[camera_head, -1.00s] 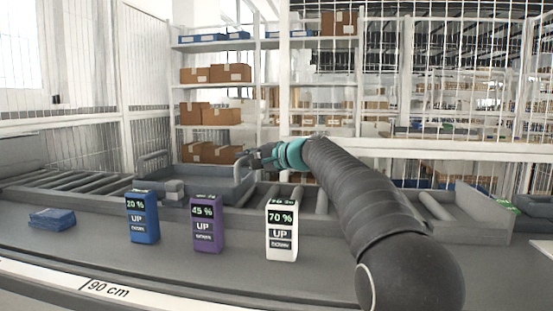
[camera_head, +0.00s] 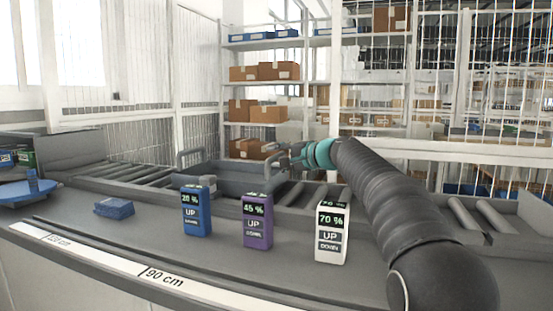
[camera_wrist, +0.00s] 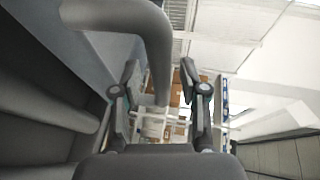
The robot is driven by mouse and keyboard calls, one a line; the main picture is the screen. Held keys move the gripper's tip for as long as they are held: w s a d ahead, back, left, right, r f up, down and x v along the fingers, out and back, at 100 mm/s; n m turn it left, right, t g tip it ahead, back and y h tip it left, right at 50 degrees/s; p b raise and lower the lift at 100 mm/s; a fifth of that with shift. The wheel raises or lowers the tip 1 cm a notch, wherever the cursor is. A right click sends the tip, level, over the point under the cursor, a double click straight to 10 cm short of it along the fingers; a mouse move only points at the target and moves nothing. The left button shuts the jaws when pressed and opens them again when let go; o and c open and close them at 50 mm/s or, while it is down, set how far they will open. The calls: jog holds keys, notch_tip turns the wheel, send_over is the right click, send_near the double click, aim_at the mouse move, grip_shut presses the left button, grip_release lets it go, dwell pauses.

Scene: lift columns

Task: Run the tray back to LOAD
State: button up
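The grey tray (camera_head: 240,183) sits on the roller conveyor, behind the blue and purple columns. It has a raised tube handle at its left end (camera_head: 190,158) and another at its right end (camera_head: 280,158). My gripper (camera_head: 284,156) is at the right handle. In the wrist view the handle (camera_wrist: 150,30) curves down from the upper left and its end lies between my two fingers (camera_wrist: 160,95). The fingers stand apart, with gaps visible beside the tube. I cannot read a LOAD sign.
Bare rollers (camera_head: 125,173) extend left; more rollers (camera_head: 480,215) lie right. A blue dish (camera_head: 25,192) is far left.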

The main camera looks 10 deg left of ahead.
jog(key=v, duration=1.2)
jog(key=shift+f, duration=0.1)
